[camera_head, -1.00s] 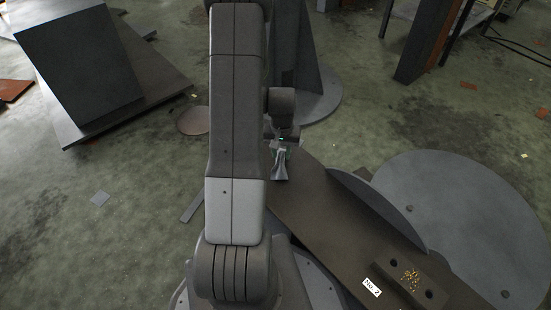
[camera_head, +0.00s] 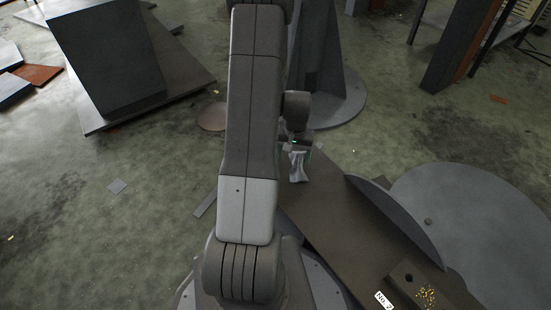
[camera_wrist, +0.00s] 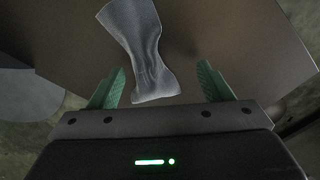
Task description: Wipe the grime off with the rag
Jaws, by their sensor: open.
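A grey rag (camera_wrist: 145,50), pinched in at its middle, shows in the wrist view against a dark brown plate (camera_wrist: 235,35). My gripper (camera_wrist: 159,72) has its green fingers spread wide, with the rag's near end between them and a gap on each side. In the head view the rag (camera_head: 299,168) is just below my gripper (camera_head: 298,150), at the far end of the long brown plate (camera_head: 335,215). Golden specks (camera_head: 427,296), possibly the grime, lie on a block at the plate's near end. I cannot tell whether the rag touches the plate.
A label "No. 2" (camera_head: 383,300) is beside the block. A large grey disc (camera_head: 470,215) and an upright curved plate (camera_head: 400,215) flank the brown plate on the right. A grey upright part (camera_head: 320,60) stands behind my gripper. Open floor (camera_head: 110,215) lies to the left.

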